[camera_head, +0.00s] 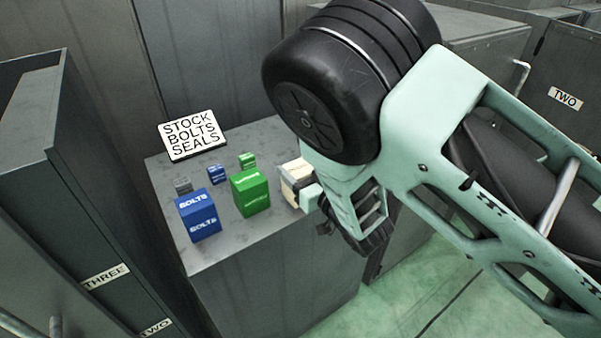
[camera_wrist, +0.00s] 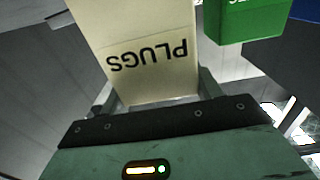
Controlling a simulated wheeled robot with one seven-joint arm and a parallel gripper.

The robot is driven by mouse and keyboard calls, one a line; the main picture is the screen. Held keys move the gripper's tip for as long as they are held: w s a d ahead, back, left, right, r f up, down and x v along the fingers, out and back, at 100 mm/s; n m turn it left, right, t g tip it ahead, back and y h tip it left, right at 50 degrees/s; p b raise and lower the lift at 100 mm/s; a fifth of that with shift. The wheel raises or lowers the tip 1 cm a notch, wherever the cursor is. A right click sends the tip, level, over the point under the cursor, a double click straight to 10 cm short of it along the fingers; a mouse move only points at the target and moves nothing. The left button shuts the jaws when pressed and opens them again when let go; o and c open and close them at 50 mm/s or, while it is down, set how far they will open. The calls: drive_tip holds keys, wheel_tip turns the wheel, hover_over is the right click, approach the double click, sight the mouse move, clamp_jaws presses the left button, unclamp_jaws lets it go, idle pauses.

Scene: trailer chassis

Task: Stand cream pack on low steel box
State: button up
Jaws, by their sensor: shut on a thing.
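The cream pack (camera_wrist: 135,30), a box lettered PLUGS, fills the upper middle of the wrist view, its lettering upside down there. My gripper (camera_wrist: 156,92) is shut on it, with one finger on each side. In the head view the cream pack (camera_head: 294,171) shows only partly, behind my gripper (camera_head: 310,190), at the right edge of a grey steel box top (camera_head: 245,238). I cannot tell whether the pack's base touches that top. This grey box is the only low steel one that clearly carries packs.
A green pack (camera_head: 250,192) stands just left of the cream pack. A blue BOLTS pack (camera_head: 199,215) and several smaller packs are further left. A sign (camera_head: 192,134) stands at the back. Tall cabinets (camera_head: 100,215) flank the left. The front of the top is clear.

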drive_tip(key=shift+f, duration=0.7)
drive_tip(key=shift+f, duration=0.2)
drive_tip(key=o, duration=1.1)
drive_tip(key=shift+o, duration=0.2)
drive_tip(key=shift+r, duration=0.1)
drive_tip(key=b+v, duration=0.2)
drive_tip(key=v, duration=1)
drive_tip(key=shift+b, duration=0.3)
